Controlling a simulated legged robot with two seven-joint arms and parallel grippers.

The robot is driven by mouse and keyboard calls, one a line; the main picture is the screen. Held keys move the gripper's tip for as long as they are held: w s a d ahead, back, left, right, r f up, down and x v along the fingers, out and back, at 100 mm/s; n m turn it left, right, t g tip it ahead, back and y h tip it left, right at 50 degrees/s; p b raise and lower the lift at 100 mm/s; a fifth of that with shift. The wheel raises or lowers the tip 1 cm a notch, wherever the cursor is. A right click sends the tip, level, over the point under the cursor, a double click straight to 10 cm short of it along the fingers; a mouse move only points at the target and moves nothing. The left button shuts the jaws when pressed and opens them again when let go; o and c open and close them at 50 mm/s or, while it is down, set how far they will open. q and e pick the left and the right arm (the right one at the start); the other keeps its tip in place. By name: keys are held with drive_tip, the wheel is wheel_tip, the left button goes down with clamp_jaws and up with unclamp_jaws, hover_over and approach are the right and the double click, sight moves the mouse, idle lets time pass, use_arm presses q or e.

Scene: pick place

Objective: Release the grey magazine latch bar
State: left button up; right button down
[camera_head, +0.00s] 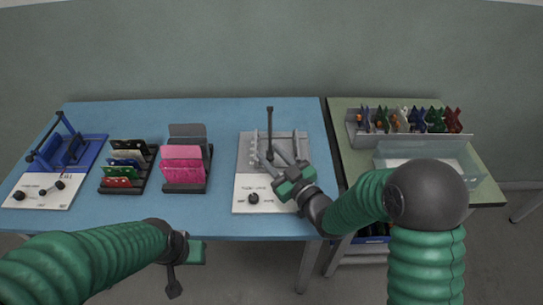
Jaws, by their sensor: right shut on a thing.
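The grey magazine (302,142) stands on a grey and white base on the blue table, right of its middle. Its latch bar (270,125) is a thin dark bar that rises toward the back, with a black end at the top. My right gripper (271,160) reaches in from the right, its fingers shut at the lower end of the bar. The fingers partly hide the contact and the magazine's front. My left gripper (180,270) hangs in front of the table's near edge, away from the magazine; its jaws are unclear.
A blue magazine (88,146) on a similar base stands at the far left. A black rack with coloured plates (118,183) and a rack with pink plates (183,165) stand between. On the right green table are a rack of coloured pieces (358,133) and a clear bin (462,160).

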drive_tip(key=shift+s+a+f, duration=0.15)
drive_tip(key=shift+s+a, duration=0.05)
drive_tip(key=shift+a, duration=0.05)
idle(0.3)
